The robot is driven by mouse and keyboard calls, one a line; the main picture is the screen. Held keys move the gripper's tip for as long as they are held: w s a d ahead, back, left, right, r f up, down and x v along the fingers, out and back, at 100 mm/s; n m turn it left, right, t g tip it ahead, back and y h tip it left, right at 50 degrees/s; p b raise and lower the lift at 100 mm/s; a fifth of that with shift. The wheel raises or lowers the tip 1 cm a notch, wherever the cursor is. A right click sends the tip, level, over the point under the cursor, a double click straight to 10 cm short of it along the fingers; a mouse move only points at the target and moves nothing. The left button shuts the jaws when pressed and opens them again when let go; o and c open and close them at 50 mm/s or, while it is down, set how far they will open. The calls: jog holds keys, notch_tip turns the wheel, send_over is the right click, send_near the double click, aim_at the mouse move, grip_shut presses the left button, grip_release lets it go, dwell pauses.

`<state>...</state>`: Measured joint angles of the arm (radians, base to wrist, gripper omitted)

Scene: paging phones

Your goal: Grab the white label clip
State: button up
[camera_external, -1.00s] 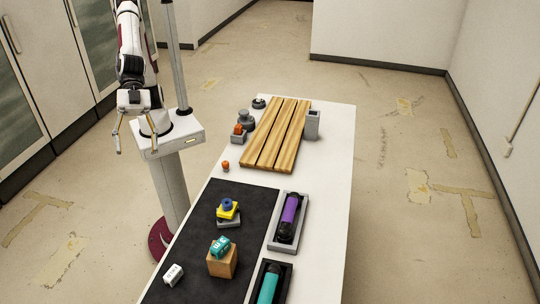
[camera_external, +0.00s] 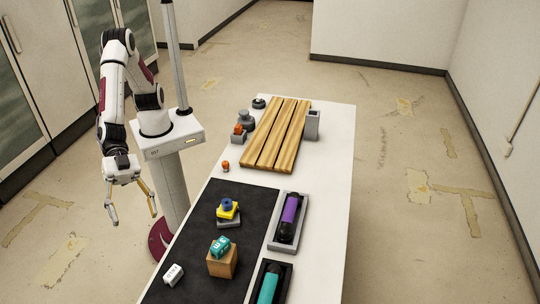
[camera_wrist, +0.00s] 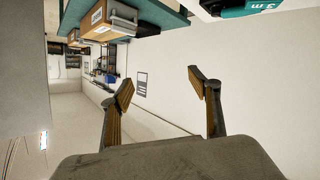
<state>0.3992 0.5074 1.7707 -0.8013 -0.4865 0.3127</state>
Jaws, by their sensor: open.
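The small white block with dark lettering (camera_external: 173,274), which looks like the white label clip, lies on the black mat (camera_external: 187,240) near the table's left edge. My gripper (camera_external: 133,218) is open and empty, hanging beside the table, to the left of and farther back than the white block. The open fingers also show in the wrist view (camera_wrist: 160,82), with nothing between them. I cannot make out the white block in the wrist view.
A teal lettered piece (camera_external: 220,246) sits on a wooden block (camera_external: 222,264), right of the white block. A yellow piece (camera_external: 228,210) stands behind them. Trays with a purple cylinder (camera_external: 290,210) and a teal cylinder (camera_external: 268,284) lie to the right. Slatted wood (camera_external: 275,135) is at the back.

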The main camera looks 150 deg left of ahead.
notch_tip(320, 180, down, 6)
jog(key=w+d+n+y, duration=0.1)
jog(key=w+y, duration=0.1)
jog(key=w, duration=0.1)
jog(key=n+y, duration=0.3)
jog(key=y, duration=0.5)
send_near(176, 262)
jog(key=x, duration=0.4)
jog(key=shift+r, duration=0.1)
jog(key=shift+s+f, duration=0.35)
jog(key=shift+f, duration=0.1)
jog(key=shift+x, duration=1.3)
jog(key=shift+w+a, duration=0.1)
jog(key=shift+x, duration=2.45)
